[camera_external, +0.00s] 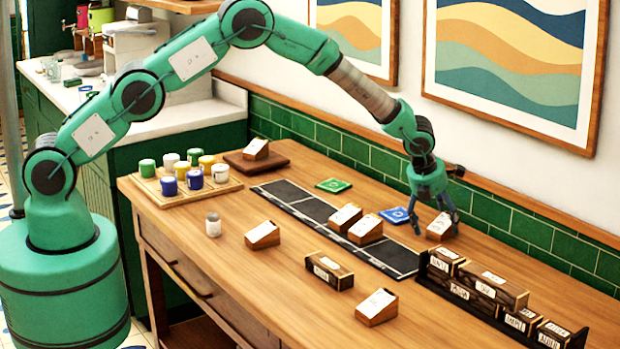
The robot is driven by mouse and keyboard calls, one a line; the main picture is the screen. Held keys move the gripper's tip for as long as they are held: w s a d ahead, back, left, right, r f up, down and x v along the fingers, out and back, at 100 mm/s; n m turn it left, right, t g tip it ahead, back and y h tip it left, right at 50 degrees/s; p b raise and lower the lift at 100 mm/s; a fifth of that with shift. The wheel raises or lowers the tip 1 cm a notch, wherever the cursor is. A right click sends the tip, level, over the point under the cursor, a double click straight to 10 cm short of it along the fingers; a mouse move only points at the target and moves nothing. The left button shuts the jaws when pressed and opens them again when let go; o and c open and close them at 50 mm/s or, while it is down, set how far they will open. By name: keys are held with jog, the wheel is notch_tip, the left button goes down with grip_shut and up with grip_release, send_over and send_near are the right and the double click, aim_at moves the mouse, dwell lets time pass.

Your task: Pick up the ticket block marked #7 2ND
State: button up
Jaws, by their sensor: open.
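Several wedge-shaped wooden ticket blocks with white label faces are on the wooden table. One ticket block (440,229) is at the right, below my gripper. Two more, a ticket block (345,217) and a ticket block (365,231), sit by the dark strip. Others are a ticket block (262,237) near the middle, a ticket block (377,309) at the front and a ticket block (255,149) on a brown board. The writing is too small to read, so I cannot tell which is #7 2ND. My gripper (434,224) points down, open, its fingers appearing on either side of the right block; contact is unclear.
A dark segmented strip (308,205) crosses the table. A black rack (450,288) with labelled boxes stands front right, and a loose box (329,271) lies near it. Coloured tiles, including a green one (333,185), lie near the wall. A tray (165,200) holds several jars.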

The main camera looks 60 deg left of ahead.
aim_at(437, 223)
jog(key=shift+c, duration=0.3)
jog(key=c, duration=1.2)
jog(key=shift+r, duration=0.1)
jog(key=shift+c, duration=0.2)
notch_tip(437, 223, up, 10)
jog(key=p, duration=0.1)
jog(key=shift+c, duration=0.2)
